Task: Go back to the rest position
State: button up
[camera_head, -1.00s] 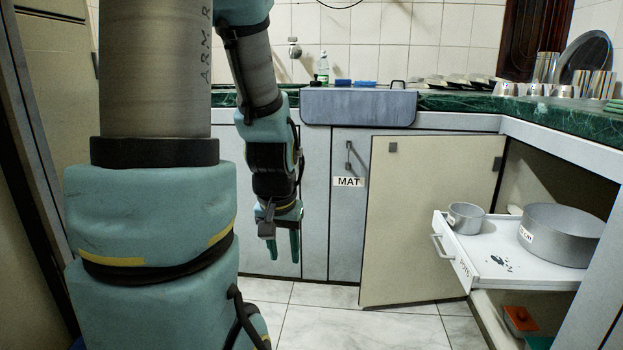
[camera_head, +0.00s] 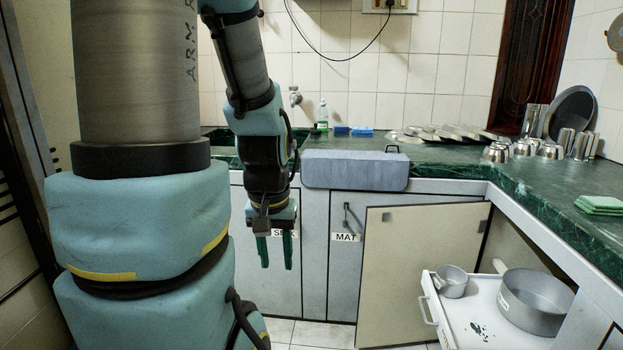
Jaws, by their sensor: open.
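My gripper (camera_head: 275,252) hangs from my arm with its green fingers pointing down and apart. It is open and nothing shows between the fingers. It is in front of the grey cabinet doors below the sink area and partly covers a door label. My arm fills the left side of the view and hides what is behind it.
A cabinet door (camera_head: 410,270) stands open right of my gripper. A white drawer (camera_head: 480,300) is pulled out with a small pot (camera_head: 451,281) and a larger pan (camera_head: 535,302). A green counter (camera_head: 460,166) with metal dishes runs behind. Some floor (camera_head: 320,333) is clear.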

notch_tip(320, 180, up, 15)
jog(key=p, duration=1.2)
jog(key=shift+f, duration=0.2)
dwell(0.9)
